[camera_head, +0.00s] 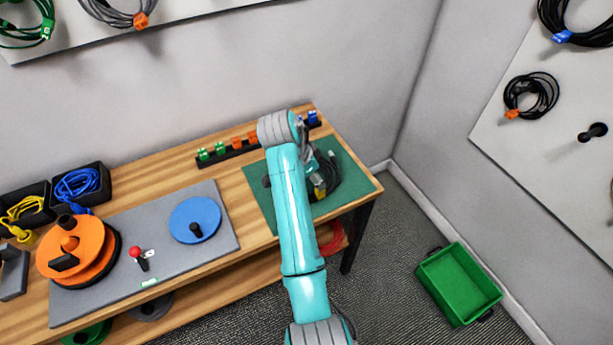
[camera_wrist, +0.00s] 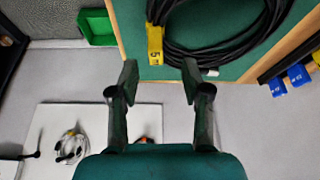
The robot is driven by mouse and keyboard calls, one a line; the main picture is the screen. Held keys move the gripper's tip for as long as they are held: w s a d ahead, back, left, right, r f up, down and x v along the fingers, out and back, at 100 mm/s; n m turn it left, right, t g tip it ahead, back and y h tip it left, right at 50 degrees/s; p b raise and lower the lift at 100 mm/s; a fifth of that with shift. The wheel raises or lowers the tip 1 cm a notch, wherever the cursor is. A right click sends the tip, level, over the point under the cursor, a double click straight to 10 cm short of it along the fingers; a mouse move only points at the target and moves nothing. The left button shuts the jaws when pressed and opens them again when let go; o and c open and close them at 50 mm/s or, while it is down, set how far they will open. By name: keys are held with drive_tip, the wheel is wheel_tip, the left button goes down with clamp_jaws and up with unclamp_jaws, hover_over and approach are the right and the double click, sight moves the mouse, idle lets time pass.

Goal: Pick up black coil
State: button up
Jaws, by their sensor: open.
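A black coil (camera_head: 331,172) with a yellow tag (camera_wrist: 155,45) lies on the green mat (camera_head: 357,190) at the right end of the wooden workbench. In the wrist view the black coil (camera_wrist: 215,55) fills the top centre, partly cut off by the frame edge. My gripper (camera_wrist: 160,73) is open and empty, its two fingers spread just below the yellow tag in the picture. In the head view my arm hides part of the mat, and the gripper (camera_head: 316,172) is at the coil. I cannot tell whether the fingers touch it.
A rack of colored clips (camera_head: 238,143) stands behind the mat. An orange reel (camera_head: 75,248) and blue disc (camera_head: 196,220) sit on a grey mat at left. Other black coils (camera_head: 531,95) hang on the right wall board. A green crate (camera_head: 449,300) is on the floor.

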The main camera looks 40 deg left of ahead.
drive_tip(key=x, duration=0.5)
drive_tip(key=shift+d, duration=0.25)
drive_tip(key=shift+r, duration=0.1)
clamp_jaws()
